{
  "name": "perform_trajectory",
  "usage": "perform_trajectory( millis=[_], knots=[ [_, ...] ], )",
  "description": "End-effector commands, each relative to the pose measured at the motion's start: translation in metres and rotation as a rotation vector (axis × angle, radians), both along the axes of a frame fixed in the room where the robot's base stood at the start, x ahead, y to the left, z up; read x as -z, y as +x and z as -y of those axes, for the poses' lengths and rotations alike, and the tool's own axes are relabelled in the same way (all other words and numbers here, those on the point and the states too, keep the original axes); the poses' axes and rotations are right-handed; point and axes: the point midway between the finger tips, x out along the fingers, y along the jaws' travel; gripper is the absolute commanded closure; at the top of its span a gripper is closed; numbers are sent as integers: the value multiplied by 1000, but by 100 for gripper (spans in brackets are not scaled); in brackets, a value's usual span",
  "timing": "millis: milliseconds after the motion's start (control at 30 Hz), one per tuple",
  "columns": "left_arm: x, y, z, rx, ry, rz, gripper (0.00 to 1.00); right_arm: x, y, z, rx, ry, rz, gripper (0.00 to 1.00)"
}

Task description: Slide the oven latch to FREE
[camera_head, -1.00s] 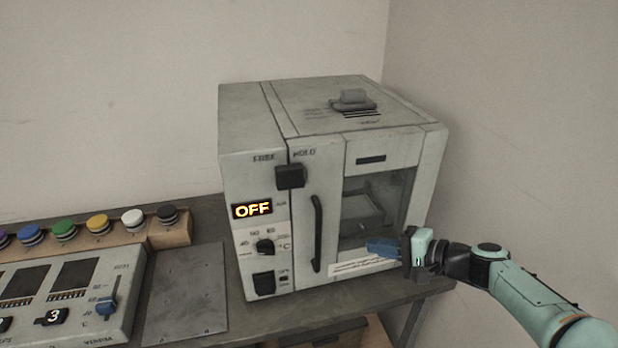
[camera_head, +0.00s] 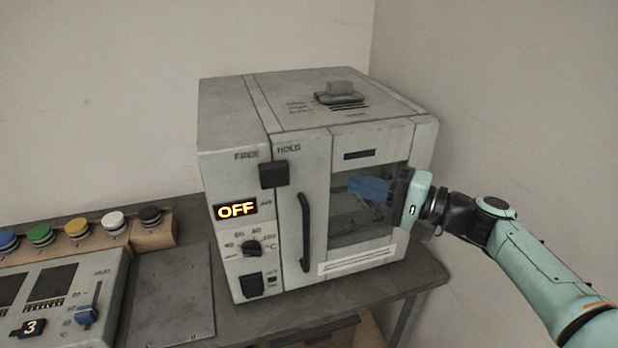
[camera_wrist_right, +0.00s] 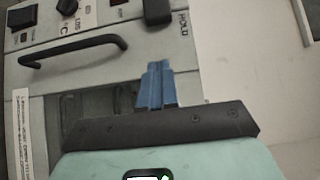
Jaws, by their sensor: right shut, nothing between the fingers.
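The grey oven (camera_head: 350,150) stands on the bench. Its dark latch block (camera_head: 273,174) is at the upper front, below the words FREE and HOLD, and sits across the seam between them. The latch also shows at the top of the right wrist view (camera_wrist_right: 156,10), partly cut off by the edge. My right gripper (camera_head: 352,186) has blue fingers pointing left in front of the oven window, to the right of the latch and a little lower. Its fingers are shut and empty, as the right wrist view (camera_wrist_right: 157,68) also shows. My left gripper is not in view.
A black vertical door handle (camera_head: 305,232) stands between the latch and the window. The display (camera_head: 237,210) reads OFF, above a knob (camera_head: 251,247). A control panel (camera_head: 70,300) and several coloured buttons (camera_head: 77,228) are at the left. A wall is close on the right.

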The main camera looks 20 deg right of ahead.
Motion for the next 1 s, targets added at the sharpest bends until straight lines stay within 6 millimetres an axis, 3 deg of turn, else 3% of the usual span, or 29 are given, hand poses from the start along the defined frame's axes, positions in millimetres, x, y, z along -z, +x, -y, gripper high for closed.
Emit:
perform_trajectory(
  millis=[300, 500, 1000],
  knots=[
    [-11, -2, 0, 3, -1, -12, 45, -1, 47, -51, -4, 1, -1, 100],
    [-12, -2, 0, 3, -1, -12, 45, 0, 45, -79, -2, 1, -1, 100],
    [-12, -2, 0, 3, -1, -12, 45, 0, 44, -89, 0, -1, -1, 100]
  ],
)
